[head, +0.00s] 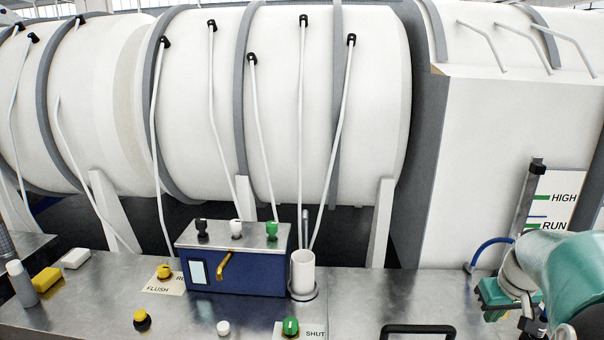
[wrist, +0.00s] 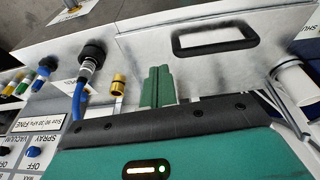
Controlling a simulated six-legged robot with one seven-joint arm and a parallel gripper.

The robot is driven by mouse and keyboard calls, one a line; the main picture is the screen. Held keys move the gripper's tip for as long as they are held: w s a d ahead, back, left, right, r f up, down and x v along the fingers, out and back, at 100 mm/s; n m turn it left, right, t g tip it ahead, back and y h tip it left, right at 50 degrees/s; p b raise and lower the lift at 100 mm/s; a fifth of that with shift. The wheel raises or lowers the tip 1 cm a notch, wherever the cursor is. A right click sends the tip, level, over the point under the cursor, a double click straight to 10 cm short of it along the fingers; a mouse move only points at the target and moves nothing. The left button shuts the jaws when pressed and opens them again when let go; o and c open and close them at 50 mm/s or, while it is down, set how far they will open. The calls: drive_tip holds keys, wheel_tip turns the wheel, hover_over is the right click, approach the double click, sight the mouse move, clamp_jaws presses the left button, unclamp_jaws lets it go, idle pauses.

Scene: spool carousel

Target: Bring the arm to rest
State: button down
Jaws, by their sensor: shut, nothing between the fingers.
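My arm shows at the lower right of the head view, teal and white. My gripper (head: 495,293) is at its end, over the right part of the metal bench (head: 370,293), partly cut off by the lower right edge. In the wrist view its two green fingers (wrist: 157,86) are pressed together with nothing between them. They appear clear of the metal surface, between a brass fitting (wrist: 118,88) and a black handle (wrist: 213,40). Whether they touch anything is hard to tell.
A blue box (head: 236,270) with several knobs and a white cup (head: 303,272) stand mid-bench. A blue hose (wrist: 77,100) with a black connector and a labelled panel (wrist: 40,150) are left in the wrist view. Large white tanks (head: 270,110) stand behind.

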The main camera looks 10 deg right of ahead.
drive_tip(key=a+r+n, duration=0.1)
drive_tip(key=a+r, duration=0.2)
drive_tip(key=a, duration=0.7)
drive_tip(key=a+r, duration=0.2)
drive_tip(key=a, duration=0.8)
drive_tip(key=s+a+n+t, duration=0.1)
drive_tip(key=s+a, duration=0.3)
drive_tip(key=a, duration=0.3)
drive_tip(key=s+a+t+y, duration=0.1)
drive_tip(key=s+a, duration=0.3)
drive_tip(key=a, duration=0.3)
drive_tip(key=shift+a+n, duration=0.2)
drive_tip(key=shift+n, duration=0.2)
drive_tip(key=shift+s+d, duration=0.1)
drive_tip(key=shift+d, duration=0.1)
